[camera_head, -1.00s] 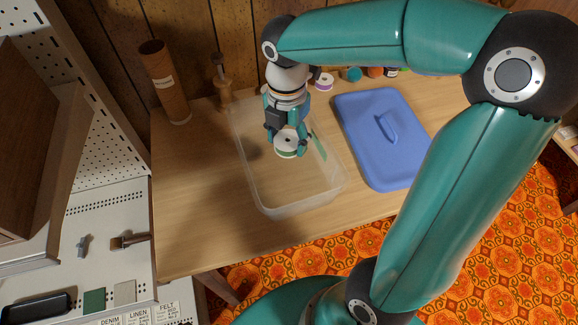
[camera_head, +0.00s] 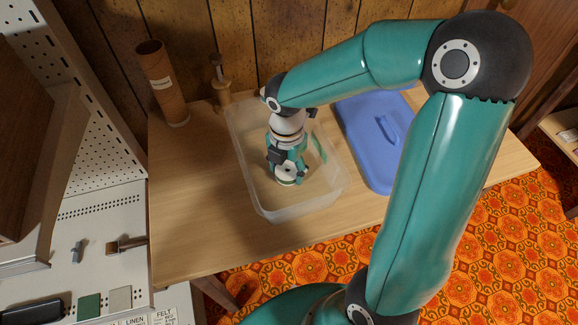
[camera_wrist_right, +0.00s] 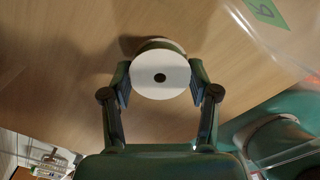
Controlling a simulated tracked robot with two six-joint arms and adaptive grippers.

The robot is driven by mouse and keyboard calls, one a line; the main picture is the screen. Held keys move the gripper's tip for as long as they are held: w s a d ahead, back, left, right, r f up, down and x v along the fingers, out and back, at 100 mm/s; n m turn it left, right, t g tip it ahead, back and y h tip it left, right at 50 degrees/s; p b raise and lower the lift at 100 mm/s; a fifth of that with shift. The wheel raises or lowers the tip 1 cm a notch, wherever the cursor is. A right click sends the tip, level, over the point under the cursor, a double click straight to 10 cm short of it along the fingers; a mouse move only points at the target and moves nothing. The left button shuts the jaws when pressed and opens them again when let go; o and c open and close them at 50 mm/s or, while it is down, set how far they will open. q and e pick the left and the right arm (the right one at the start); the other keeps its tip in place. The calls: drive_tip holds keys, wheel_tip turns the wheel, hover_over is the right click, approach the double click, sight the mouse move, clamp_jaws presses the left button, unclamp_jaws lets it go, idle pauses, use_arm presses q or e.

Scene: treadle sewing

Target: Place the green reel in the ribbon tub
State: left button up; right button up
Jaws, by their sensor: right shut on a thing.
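The ribbon tub (camera_head: 262,211) is a clear, open plastic box on the wooden table, with a green label on its right wall. My right gripper (camera_head: 287,174) points down inside the tub, low and near its middle. It is shut on the green reel (camera_head: 286,182), whose pale end face is up and whose green edge shows below. In the right wrist view the reel (camera_wrist_right: 160,76) sits between the two fingers, its round white face with a dark hole toward the camera. Whether the reel touches the tub floor I cannot tell. My left gripper is not in view.
A blue lid (camera_head: 371,150) lies right of the tub, partly behind my right arm. A brown cardboard tube (camera_head: 162,84) and a wooden stand (camera_head: 221,92) are at the back left. A pegboard shelf unit is at left. The table front is clear.

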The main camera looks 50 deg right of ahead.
sight(287, 170)
drive_tip(key=shift+f, duration=0.1)
drive_tip(key=o, duration=0.9)
drive_tip(key=shift+w+r, duration=0.1)
drive_tip(key=shift+r, duration=0.5)
wheel_tip(287, 170, up, 11)
drive_tip(key=shift+r+p, duration=0.1)
drive_tip(key=shift+p, duration=1)
